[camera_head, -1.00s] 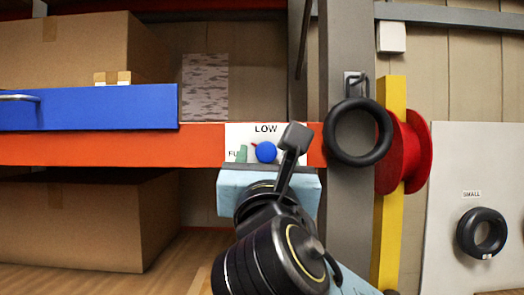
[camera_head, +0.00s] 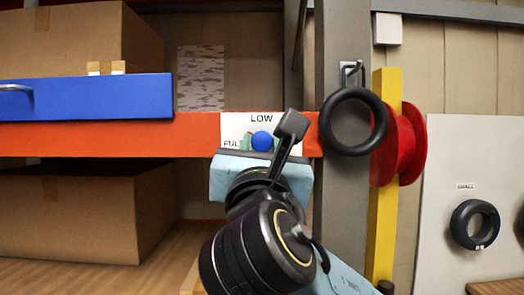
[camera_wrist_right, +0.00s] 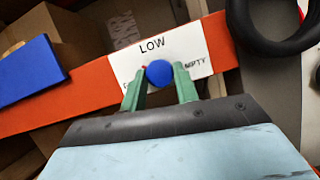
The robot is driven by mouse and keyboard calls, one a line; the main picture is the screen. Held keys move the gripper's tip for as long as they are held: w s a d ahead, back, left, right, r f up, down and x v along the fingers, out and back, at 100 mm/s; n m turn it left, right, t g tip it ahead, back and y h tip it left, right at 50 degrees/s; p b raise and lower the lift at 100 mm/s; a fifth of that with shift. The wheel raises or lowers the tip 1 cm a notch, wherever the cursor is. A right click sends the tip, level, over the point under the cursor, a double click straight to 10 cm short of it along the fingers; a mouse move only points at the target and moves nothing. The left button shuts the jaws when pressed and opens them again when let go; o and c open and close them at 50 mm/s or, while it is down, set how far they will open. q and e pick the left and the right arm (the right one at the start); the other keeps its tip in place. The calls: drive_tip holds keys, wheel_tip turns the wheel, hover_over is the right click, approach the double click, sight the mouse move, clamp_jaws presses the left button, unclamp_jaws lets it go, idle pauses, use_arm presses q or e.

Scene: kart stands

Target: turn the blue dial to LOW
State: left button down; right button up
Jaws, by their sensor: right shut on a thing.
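The blue dial (camera_head: 262,141) is a round knob on a white label plate (camera_head: 233,126) fixed to the orange shelf beam. The plate reads LOW above the dial, with FULL at its left and EMPTY at its right. My right gripper (camera_wrist_right: 160,74) has its green fingers on either side of the dial, shut on it. In the right wrist view the dial (camera_wrist_right: 160,73) shows between the fingertips. A small red mark shows at the dial's left side there; most of the pointer is hidden. My left gripper is out of view.
A black ring (camera_head: 353,121) hangs on a hook on the grey post just right of the dial. A red spool (camera_head: 405,145) and yellow post (camera_head: 383,205) stand beyond it. A blue drawer (camera_head: 90,97) and cardboard boxes (camera_head: 65,215) are at left.

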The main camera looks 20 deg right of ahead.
drive_tip(key=m+h+b, duration=0.1)
drive_tip(key=m, duration=0.1)
drive_tip(key=m+g+h+b, duration=0.1)
drive_tip(key=m, duration=0.1)
drive_tip(key=shift+a+f+m, duration=0.1)
drive_tip(key=shift+a+m, duration=0.05)
drive_tip(key=shift+m, duration=0.15)
drive_tip(key=m, duration=0.2)
drive_tip(key=m+g+h+b, duration=0.1)
drive_tip(key=shift+a+m+h, duration=0.15)
drive_tip(key=shift+m+h, duration=0.15)
drive_tip(key=shift+m, duration=0.1)
drive_tip(key=m+g+b, duration=0.1)
drive_tip(key=m, duration=0.2)
drive_tip(key=shift+h, duration=0.3)
drive_tip(key=shift+r+m+g+h+b, duration=0.2)
drive_tip(key=shift+m+g, duration=0.2)
drive_tip(key=shift+m, duration=0.4)
drive_tip(key=shift+r+m+g+h+b, duration=0.15)
drive_tip(key=shift+m+g, duration=0.25)
drive_tip(key=shift+m, duration=0.4)
drive_tip(key=shift+w+m, duration=0.1)
drive_tip(key=shift+m, duration=0.2)
drive_tip(key=o, duration=1)
